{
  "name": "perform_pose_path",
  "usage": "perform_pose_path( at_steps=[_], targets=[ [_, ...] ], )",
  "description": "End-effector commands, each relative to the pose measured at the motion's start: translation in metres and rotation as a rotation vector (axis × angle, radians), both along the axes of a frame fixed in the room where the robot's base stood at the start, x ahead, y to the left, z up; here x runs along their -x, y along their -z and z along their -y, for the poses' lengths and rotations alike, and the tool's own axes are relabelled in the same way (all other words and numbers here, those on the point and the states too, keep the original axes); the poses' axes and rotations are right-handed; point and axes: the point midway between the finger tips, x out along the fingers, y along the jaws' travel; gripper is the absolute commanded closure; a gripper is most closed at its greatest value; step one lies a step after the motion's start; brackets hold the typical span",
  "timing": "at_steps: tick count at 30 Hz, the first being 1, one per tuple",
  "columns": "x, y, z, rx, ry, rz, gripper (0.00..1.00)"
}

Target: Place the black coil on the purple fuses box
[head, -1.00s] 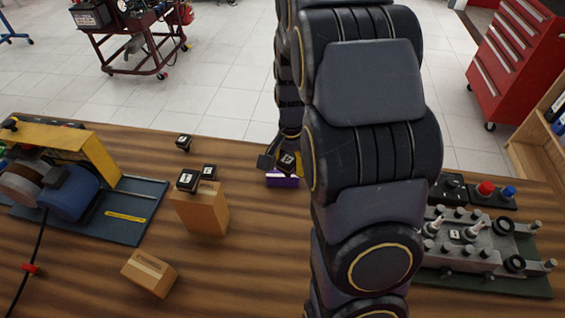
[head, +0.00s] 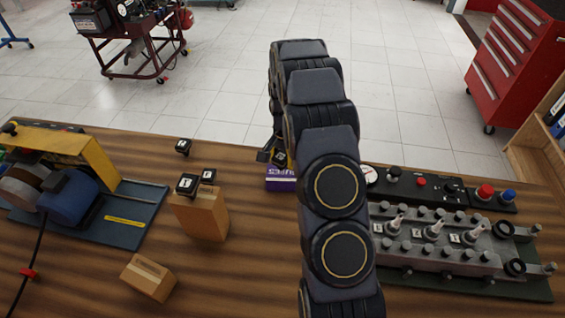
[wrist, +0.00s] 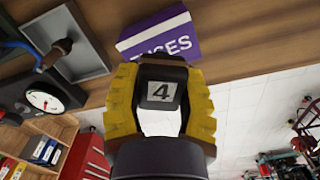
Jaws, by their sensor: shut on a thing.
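My gripper (wrist: 161,92) has yellow finger pads and is shut on a black coil with a white label reading 4 (wrist: 162,92). In the head view the held coil (head: 280,158) is at the far edge of the purple fuses box (head: 281,184), partly hidden by my arm. The purple box with white FUSES lettering also shows at the top of the wrist view (wrist: 180,35), just past the coil. I cannot tell whether the coil touches the box.
Other black coils stand on the table (head: 183,146) and on a cardboard box (head: 205,217). A smaller carton (head: 149,277) lies in front. An engine head (head: 440,250) is at right, a blue-and-yellow trainer (head: 75,195) at left.

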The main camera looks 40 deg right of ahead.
Motion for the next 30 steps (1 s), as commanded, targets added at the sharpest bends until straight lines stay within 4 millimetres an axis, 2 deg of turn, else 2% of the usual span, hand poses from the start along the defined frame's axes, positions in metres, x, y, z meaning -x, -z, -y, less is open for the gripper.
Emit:
perform_pose_path(
  at_steps=[3, 14, 15, 16, 17, 26, 30],
  targets=[
    [0.0, 0.016, 0.0, -0.001, 0.0, -0.001, 0.95],
    [0.0, 0.02, 0.0, 0.001, 0.0, 0.003, 0.95],
    [0.0, 0.02, 0.0, 0.001, 0.0, 0.003, 0.54],
    [0.0, 0.02, 0.0, 0.001, 0.0, 0.003, 0.41],
    [0.0, 0.02, 0.0, 0.001, 0.0, 0.003, 0.38],
    [0.0, 0.019, 0.0, 0.001, 0.0, 0.003, 0.38],
    [-0.001, 0.008, 0.0, 0.002, 0.0, 0.003, 0.38]
  ],
)
